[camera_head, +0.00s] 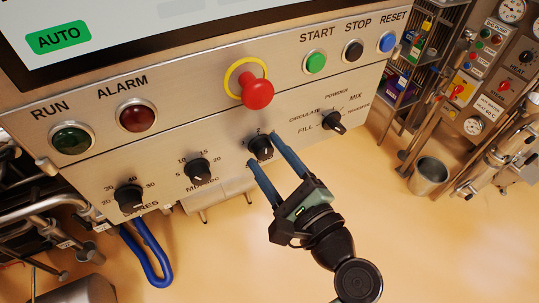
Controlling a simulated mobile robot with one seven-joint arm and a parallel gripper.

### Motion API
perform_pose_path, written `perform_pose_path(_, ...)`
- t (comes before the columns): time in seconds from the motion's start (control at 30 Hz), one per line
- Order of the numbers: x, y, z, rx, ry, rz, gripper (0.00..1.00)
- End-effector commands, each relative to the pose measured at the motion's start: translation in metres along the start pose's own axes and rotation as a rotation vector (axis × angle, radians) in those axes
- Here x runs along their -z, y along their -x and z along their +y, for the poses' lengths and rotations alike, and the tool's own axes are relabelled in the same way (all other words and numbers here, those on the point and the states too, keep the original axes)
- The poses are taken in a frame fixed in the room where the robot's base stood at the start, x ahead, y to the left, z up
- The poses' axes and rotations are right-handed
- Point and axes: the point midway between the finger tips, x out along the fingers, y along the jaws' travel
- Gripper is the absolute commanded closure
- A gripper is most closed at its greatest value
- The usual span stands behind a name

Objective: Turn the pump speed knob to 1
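The pump speed knob appears to be the black knob (260,147) on the lower panel strip, with a "2" printed above it.
Left of it are a knob (198,172) marked 5 to 20 and another knob (130,198). Right is a selector knob (333,122) marked FILL, CIRCULATE, POWDER, MIX and TRANSFER. A red emergency button (258,93) protrudes above. Open floor lies below the panel.

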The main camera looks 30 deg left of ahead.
Motion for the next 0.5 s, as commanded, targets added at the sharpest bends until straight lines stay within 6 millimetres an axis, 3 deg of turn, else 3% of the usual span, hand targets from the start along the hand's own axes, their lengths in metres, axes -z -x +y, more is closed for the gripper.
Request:
perform_pose_path(0.07,0.0,0.0002,-0.0001,0.0,0.0,0.0,0.55)
perform_pose_path(0.3,-0.0001,0.0003,-0.0001,0.0,0.0,0.0,0.98)
perform_pose_path(0.5,0.0001,0.0004,0.0,0.0,0.002,0.0,1.0)
